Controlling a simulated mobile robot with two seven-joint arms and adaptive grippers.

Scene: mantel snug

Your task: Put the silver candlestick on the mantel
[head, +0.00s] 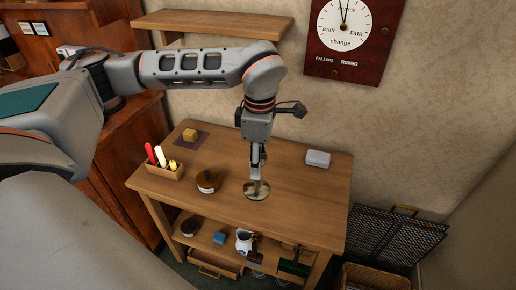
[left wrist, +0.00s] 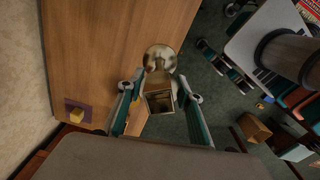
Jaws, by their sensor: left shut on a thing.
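The silver candlestick (head: 257,190) is upright at the front part of the wooden table (head: 308,190). Its round, shiny base (left wrist: 159,57) and square top (left wrist: 159,101) show in the left wrist view. My left gripper (head: 256,172) points down over it and is shut on its upper part, with a finger on each side (left wrist: 158,104). Whether the base touches the table or is just above it, I cannot tell. The mantel (head: 210,24) looks to be the bare wooden shelf on the wall behind the table. My right gripper is not in view.
A brown round pot (head: 208,181) and a box of candles (head: 164,172) stand left of the candlestick. A yellow block (head: 190,134) lies behind them, a white box (head: 318,158) at right. A barometer (head: 350,35) hangs right of the shelf. A mesh screen (head: 385,236) stands at right.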

